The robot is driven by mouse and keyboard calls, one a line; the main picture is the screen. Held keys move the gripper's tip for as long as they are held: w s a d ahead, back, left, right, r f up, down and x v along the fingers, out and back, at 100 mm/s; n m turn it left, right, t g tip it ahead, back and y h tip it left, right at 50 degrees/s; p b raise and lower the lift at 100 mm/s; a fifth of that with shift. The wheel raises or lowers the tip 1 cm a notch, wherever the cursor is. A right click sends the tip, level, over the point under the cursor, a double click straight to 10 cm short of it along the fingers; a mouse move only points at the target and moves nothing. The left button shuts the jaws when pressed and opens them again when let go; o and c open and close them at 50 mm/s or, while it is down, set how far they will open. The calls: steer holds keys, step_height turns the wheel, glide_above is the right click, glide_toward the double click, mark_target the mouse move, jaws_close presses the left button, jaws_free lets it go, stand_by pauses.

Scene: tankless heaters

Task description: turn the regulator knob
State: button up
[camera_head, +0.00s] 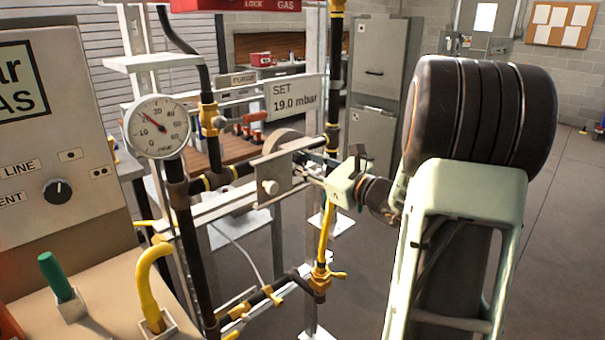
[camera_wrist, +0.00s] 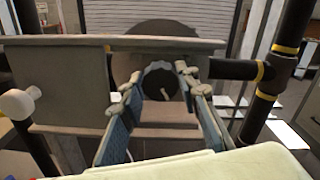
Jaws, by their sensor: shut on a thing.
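The regulator knob (camera_wrist: 160,80) shows in the wrist view as a dark round face with a small light pointer mark, in front of a large dark disc. My gripper (camera_wrist: 157,92) has one finger at each side of it and is shut on it. In the head view my gripper (camera_head: 312,164) reaches in from the right to the regulator; the fingers and bracket hide the knob there. The pressure gauge (camera_head: 157,126) has its red needle pointing to the upper left, near the middle-low part of the scale. A sign (camera_head: 295,98) reads "SET 19.0 mbar".
Black pipes with yellow bands surround the regulator; a vertical pipe (camera_wrist: 277,75) stands close right of my fingers. A grey bracket plate (camera_wrist: 70,85) with a white knob (camera_wrist: 18,103) is at left. A panel (camera_head: 60,130) and bench fill the left of the head view.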

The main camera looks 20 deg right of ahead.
steer(key=n+b, duration=0.2)
steer(key=b, duration=0.1)
steer(key=shift+f, duration=0.25)
steer(key=shift+r+n+b, duration=0.15)
steer(key=shift+n+b, duration=0.65)
steer(key=shift+b, duration=0.1)
steer(key=o, duration=0.9)
steer(key=shift+r, duration=0.1)
steer(key=shift+s, duration=0.15)
steer(key=v, duration=1.1)
steer(key=shift+s+d, duration=0.15)
steer(key=shift+s, duration=0.25)
